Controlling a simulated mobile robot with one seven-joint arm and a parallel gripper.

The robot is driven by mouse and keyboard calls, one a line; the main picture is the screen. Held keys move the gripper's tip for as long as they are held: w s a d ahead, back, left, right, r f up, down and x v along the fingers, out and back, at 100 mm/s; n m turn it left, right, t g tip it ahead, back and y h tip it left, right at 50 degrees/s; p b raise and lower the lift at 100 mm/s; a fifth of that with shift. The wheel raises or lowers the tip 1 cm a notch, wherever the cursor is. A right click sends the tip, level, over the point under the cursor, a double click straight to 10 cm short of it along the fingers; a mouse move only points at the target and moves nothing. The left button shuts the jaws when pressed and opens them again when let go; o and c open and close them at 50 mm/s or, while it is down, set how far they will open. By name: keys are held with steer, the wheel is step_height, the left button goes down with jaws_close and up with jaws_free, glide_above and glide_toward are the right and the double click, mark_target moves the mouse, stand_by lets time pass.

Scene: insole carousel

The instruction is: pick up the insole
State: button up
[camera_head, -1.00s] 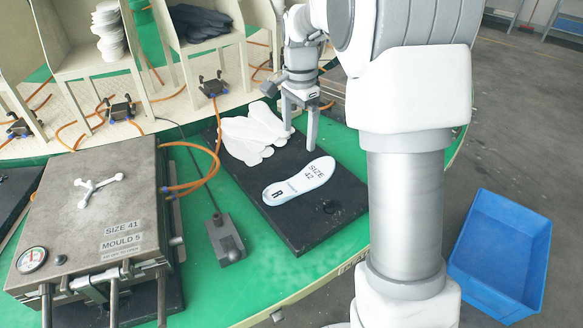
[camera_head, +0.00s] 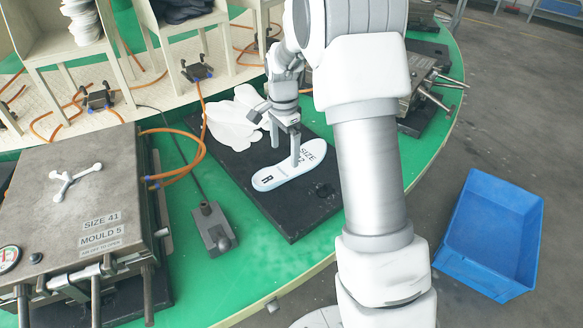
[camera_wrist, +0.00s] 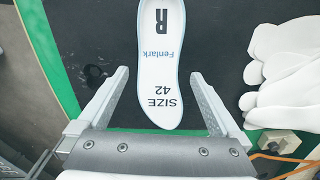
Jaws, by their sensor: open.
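The white insole (camera_head: 277,178), marked R and SIZE 42, lies flat on a black board (camera_head: 300,223). It also shows in the wrist view (camera_wrist: 160,62), with its SIZE 42 end towards me. My gripper (camera_head: 285,150) is above the SIZE 42 end in the head view and covers part of the lettering. In the wrist view my gripper (camera_wrist: 160,78) is open, one finger on each side of the insole, with gaps on both sides. I cannot tell how high the fingertips are above the board.
A pile of white insole-like pieces (camera_head: 232,122) lies on the board beside the insole; it shows at right in the wrist view (camera_wrist: 285,75). A metal mould (camera_head: 85,200) marked SIZE 41 stands at left. A blue crate (camera_head: 490,235) stands on the floor at right.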

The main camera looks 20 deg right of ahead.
mark_target(285, 170)
steer(key=shift+s+f+b, duration=0.1)
steer(key=shift+f+b, duration=0.65)
steer(key=shift+f, duration=2)
steer(key=c, duration=1.1)
